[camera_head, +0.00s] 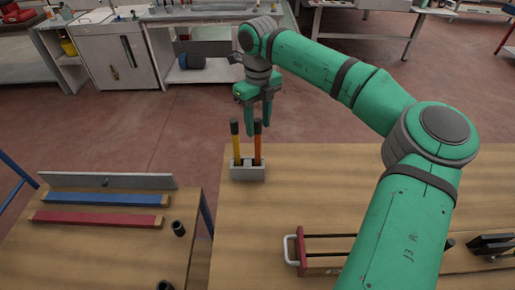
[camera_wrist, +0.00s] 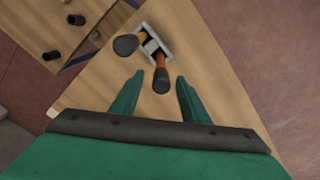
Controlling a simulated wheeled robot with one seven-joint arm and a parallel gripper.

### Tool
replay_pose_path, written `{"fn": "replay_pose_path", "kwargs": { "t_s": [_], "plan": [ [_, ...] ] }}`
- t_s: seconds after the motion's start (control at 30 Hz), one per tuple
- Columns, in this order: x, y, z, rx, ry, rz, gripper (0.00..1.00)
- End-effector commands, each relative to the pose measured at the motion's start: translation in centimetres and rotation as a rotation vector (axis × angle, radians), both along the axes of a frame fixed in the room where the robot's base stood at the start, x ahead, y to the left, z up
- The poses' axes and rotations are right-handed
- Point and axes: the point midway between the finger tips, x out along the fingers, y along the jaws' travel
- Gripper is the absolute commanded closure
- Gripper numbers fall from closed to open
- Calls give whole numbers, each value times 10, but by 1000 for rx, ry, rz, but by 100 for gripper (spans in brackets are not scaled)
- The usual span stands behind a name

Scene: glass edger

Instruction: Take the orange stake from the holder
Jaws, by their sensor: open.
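The grey holder (camera_head: 248,173) stands on the wooden table near its far left corner. The orange stake (camera_head: 257,146) stands upright in its right side, with a dark top. A yellow stake (camera_head: 236,147) with a dark top stands upright in the left side. My gripper (camera_head: 258,130) is open and empty, with its fingers pointing down close above the stakes. In the wrist view the orange stake (camera_wrist: 161,75) shows ahead of the gap between my fingers (camera_wrist: 157,88), and the holder (camera_wrist: 152,38) lies beyond. Contact with the stake cannot be told.
A lower table (camera_head: 100,245) at left carries a blue bar (camera_head: 105,199), a red bar (camera_head: 97,218) and small black cylinders. A red frame with a white handle (camera_head: 291,250) lies at the near edge. The table right of the holder is clear.

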Motion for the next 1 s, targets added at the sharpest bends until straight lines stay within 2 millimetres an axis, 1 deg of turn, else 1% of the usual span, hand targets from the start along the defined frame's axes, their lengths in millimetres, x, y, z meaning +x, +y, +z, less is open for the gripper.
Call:
{"fn": "replay_pose_path", "kwargs": {
  "t_s": [0.17,0.27,0.4,0.5,0.73,0.77,0.8,0.87,0.9,0.93,1.0],
  "plan": [
    [1,-1,-10,0,0,-2,59],
    [2,1,-22,1,1,-2,59],
    [4,2,-42,0,1,-2,59],
    [4,2,-53,1,1,-2,59],
    [4,2,-56,0,-1,-3,59],
    [4,2,-56,0,-1,-3,61],
    [4,2,-56,0,-1,-2,71],
    [4,2,-55,0,-1,-2,85],
    [4,2,-55,0,-1,-2,95],
    [4,2,-55,0,-1,-2,100],
    [4,3,-55,0,-1,-2,100]
  ]
}}
